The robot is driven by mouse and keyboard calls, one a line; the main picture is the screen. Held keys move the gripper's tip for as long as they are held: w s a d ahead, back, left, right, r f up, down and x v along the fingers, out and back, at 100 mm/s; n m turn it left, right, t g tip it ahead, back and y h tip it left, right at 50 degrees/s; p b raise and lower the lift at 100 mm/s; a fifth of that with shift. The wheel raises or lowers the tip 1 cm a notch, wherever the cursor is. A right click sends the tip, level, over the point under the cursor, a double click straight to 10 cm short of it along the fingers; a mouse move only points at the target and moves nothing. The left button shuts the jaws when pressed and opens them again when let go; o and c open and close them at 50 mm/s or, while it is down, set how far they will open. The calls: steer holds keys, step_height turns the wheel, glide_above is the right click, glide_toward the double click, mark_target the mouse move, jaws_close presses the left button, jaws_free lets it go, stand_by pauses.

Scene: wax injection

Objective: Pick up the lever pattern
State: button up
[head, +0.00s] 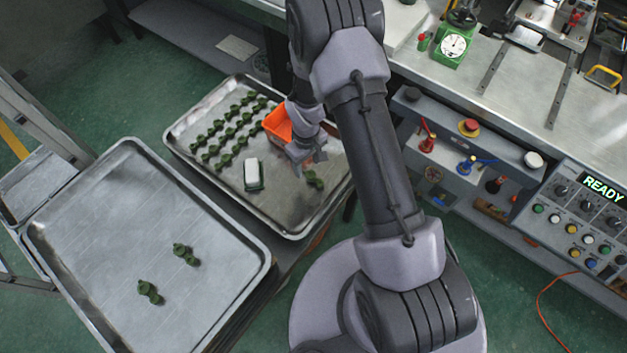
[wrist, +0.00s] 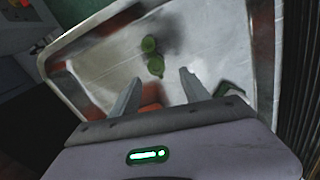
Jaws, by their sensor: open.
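A green lever pattern (head: 315,179) lies by itself near the right side of the back metal tray (head: 299,229). In the wrist view the green pattern (wrist: 152,56) lies on the tray floor, beyond my fingertips. My gripper (head: 307,162) is over this tray, just above and left of the lone pattern in the head view. In the wrist view its two fingers (wrist: 160,78) are spread apart with nothing between them. Several similar green patterns (head: 230,131) stand in rows on the left part of the same tray. Two more (head: 186,254) lie on the front tray (head: 90,215).
An orange container (head: 278,124), partly hidden by my arm, and a white-topped green block (head: 252,174) are in the back tray near my gripper. A workbench with a control panel showing READY (head: 603,189) stands at right. Most of the front tray is bare.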

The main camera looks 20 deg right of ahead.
mark_target(311, 175)
steer(key=f, duration=0.1)
steer(key=f+b, duration=0.1)
steer(key=f, duration=0.1)
steer(key=f+b, duration=0.1)
steer(key=shift+s+d+f, duration=0.3)
steer(key=shift+d+f, duration=0.05)
steer(key=shift+d, duration=0.05)
steer(key=shift+f+b, duration=0.3)
steer(key=shift+f, duration=0.05)
steer(key=shift+r, duration=0.15)
steer(key=shift+c, duration=0.2)
jaws_close()
steer(key=shift+w+r, duration=0.1)
steer(key=shift+r+p, duration=0.3)
steer(key=shift+p, duration=0.1)
steer(key=r+p, duration=0.1)
steer(key=r, duration=0.2)
steer(key=shift+s+a+r+p, duration=0.1)
steer(key=shift+s+p, duration=0.1)
steer(key=shift+p, duration=0.15)
steer(key=s+a, duration=0.1)
steer(key=s, duration=0.4)
steer(key=s+a+p, duration=0.1)
steer(key=s, duration=0.4)
steer(key=s+a+r+p, duration=0.1)
steer(key=s+a, duration=0.1)
steer(key=s, duration=0.3)
steer(key=shift+a, duration=0.1)
